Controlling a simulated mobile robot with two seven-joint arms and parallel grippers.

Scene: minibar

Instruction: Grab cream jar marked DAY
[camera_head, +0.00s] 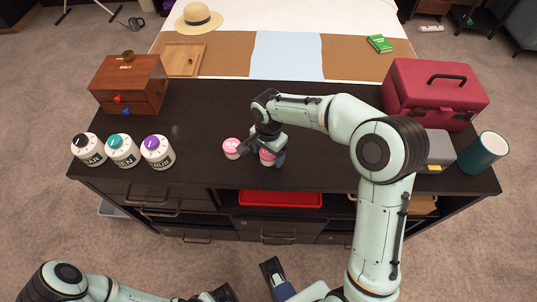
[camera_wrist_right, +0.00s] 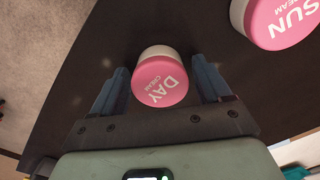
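The cream jar marked DAY (camera_wrist_right: 158,85) has a pink lid and a white body. It stands on the dark counter between the two fingers of my right gripper (camera_wrist_right: 160,88), and gaps show on both sides in the right wrist view. In the head view the jar (camera_head: 267,157) is partly hidden by my right gripper (camera_head: 268,151). A second pink-lidded jar marked SUN (camera_head: 231,146) stands to its left; it also shows at the top right of the right wrist view (camera_wrist_right: 285,20). My left gripper (camera_head: 250,285) is low in the head view, away from the counter, with its fingers apart.
Three white canisters with coloured knobs (camera_head: 122,152) stand at the counter's left, near a wooden box (camera_head: 128,84). A red toolbox (camera_head: 437,93), a grey box (camera_head: 438,148) and a teal cup (camera_head: 484,153) are at the right. The counter's middle is mostly clear.

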